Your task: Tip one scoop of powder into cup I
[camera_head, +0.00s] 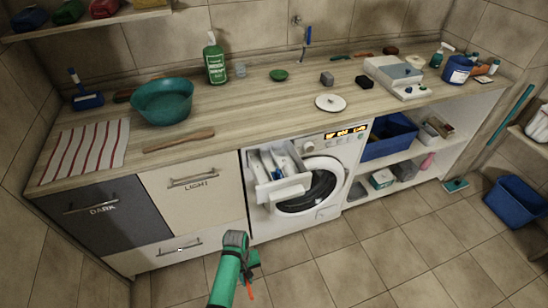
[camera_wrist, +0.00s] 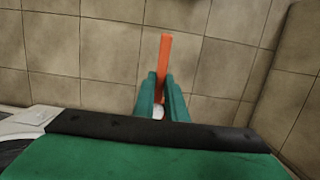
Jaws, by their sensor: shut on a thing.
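My gripper (camera_head: 250,264) is low in front of the washing machine (camera_head: 328,207), left of the round door. It is shut on an orange scoop (camera_head: 250,290). In the wrist view, the two green fingers of my gripper (camera_wrist: 161,80) hold the orange scoop (camera_wrist: 165,50), with something white between them lower down. Whether powder is in the scoop cannot be told. The detergent drawer (camera_head: 284,190) is pulled out above and right of my gripper, apart from it. Its compartments show white and blue; marks telling cup I apart are too small to read.
On the counter (camera_head: 225,110) stand a blue tub (camera_head: 458,69), a white round lid (camera_head: 330,103), a green bottle (camera_head: 214,60) and a teal basin (camera_head: 162,100). Cabinets marked DARK and LIGHT are left of the washer. The tiled floor (camera_head: 365,265) in front is clear.

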